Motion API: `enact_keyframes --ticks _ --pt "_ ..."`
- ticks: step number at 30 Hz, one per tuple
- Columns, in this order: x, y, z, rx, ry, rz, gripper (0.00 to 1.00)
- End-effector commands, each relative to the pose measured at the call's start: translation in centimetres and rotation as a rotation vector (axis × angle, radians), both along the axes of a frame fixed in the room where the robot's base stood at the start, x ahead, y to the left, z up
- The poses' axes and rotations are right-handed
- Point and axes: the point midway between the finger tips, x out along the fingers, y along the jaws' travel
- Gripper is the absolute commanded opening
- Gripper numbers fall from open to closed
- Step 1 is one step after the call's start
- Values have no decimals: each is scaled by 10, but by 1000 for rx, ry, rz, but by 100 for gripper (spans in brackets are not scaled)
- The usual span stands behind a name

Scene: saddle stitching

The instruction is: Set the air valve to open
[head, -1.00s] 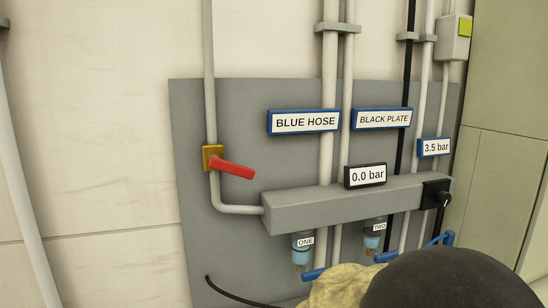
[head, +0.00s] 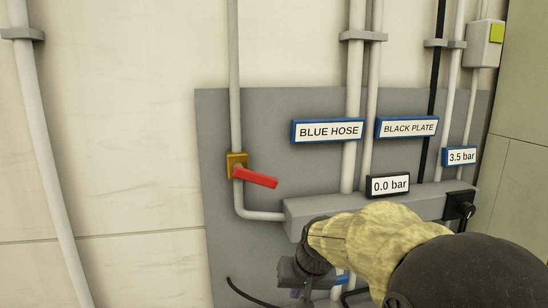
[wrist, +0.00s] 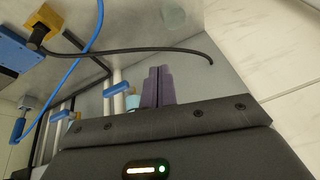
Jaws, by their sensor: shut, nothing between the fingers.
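The air valve has a brass-yellow body (head: 236,159) on a vertical grey pipe at the left of the grey panel. Its red lever (head: 257,178) points right and slightly down, across the pipe. My gripper (head: 296,292) is below the manifold, lower than the lever and to its right, apart from it; my arm covers part of the manifold. In the wrist view the two purple-grey fingers (wrist: 157,87) are together with nothing between them. The valve does not show clearly in the wrist view.
A grey manifold (head: 330,203) carries a gauge reading 0.0 bar (head: 389,185); another sign reads 3.5 bar (head: 461,156). A blue hose (wrist: 75,62) and a black hose (wrist: 130,49) hang nearby.

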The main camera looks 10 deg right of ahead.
Motion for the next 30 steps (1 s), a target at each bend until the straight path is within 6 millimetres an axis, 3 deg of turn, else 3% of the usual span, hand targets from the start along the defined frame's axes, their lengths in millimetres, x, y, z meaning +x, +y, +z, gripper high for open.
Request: enact_keyframes --ticks 1,6,12,15,18,20,30 --pt "17 -5 38 21 -38 -15 0" --pt "57 -16 138 100 -149 -34 0" --pt "83 -26 259 174 -292 -7 0" --pt "86 -27 304 196 -347 19 0" --pt "87 -27 328 208 -378 35 0" --pt "87 -27 334 210 -387 41 0" --pt "87 -26 334 210 -388 43 0"
